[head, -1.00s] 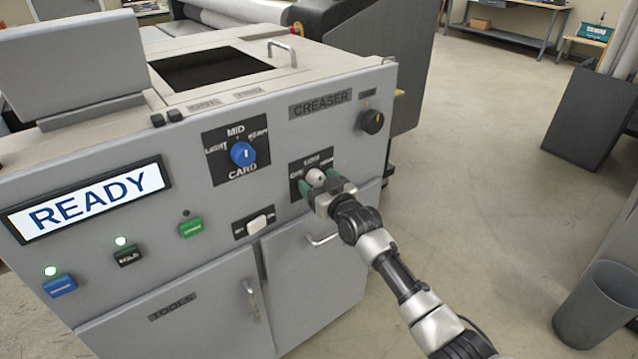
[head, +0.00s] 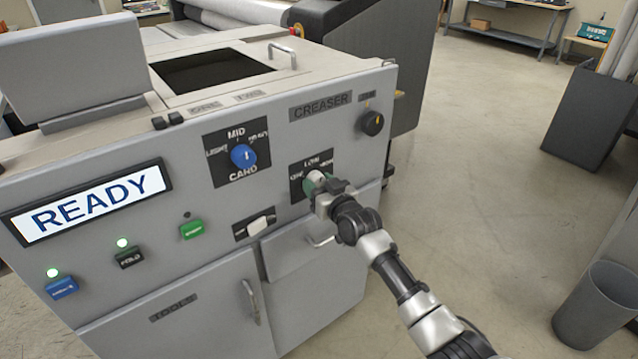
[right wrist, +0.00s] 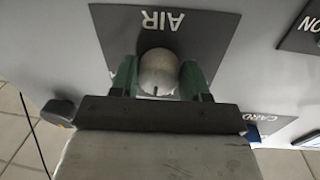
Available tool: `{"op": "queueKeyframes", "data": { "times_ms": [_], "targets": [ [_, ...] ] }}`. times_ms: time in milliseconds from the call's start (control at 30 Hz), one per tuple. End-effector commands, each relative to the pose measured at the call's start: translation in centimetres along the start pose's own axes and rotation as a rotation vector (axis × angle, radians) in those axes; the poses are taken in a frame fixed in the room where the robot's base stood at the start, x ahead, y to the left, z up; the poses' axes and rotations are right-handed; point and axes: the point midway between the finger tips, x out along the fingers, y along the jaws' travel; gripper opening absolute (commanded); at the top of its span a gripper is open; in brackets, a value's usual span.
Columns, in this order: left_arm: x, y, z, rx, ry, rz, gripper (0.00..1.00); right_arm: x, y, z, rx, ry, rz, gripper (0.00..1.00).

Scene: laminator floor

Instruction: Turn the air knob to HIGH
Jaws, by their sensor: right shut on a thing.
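The air knob (head: 319,177) is a pale round knob on a dark plate (head: 326,161) at the right of the machine's front panel. The plate reads LOW above the knob; a word to its left is too blurred to read. In the right wrist view the knob (right wrist: 158,72) sits under the upside-down word AIR, with a short dark mark on its rim towards my gripper. My right gripper (head: 318,186) is shut on the knob, one green finger on each side (right wrist: 160,80). The fingers and wrist partly hide the knob and plate in the head view. My left gripper is out of view.
A blue CARD knob (head: 243,155) is to the left and a dark knob (head: 372,122) is up to the right. A grey bin (head: 597,305) stands on open floor at right.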

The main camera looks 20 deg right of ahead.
Motion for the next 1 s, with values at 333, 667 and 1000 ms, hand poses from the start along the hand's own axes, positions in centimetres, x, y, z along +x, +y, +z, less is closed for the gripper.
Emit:
{"op": "queueKeyframes", "data": {
  "times_ms": [333, 667, 1000],
  "targets": [
    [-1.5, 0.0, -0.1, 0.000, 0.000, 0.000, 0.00, 0.0, -0.1, -0.2, 0.299, -0.032, -0.001, 0.22],
    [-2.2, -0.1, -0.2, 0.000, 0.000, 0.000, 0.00, 0.0, -0.1, -0.2, 0.603, -0.064, -0.001, 0.22],
    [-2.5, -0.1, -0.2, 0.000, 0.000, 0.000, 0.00, 0.0, -0.1, -0.2, 0.835, -0.087, -0.003, 0.22]
  ]
}}
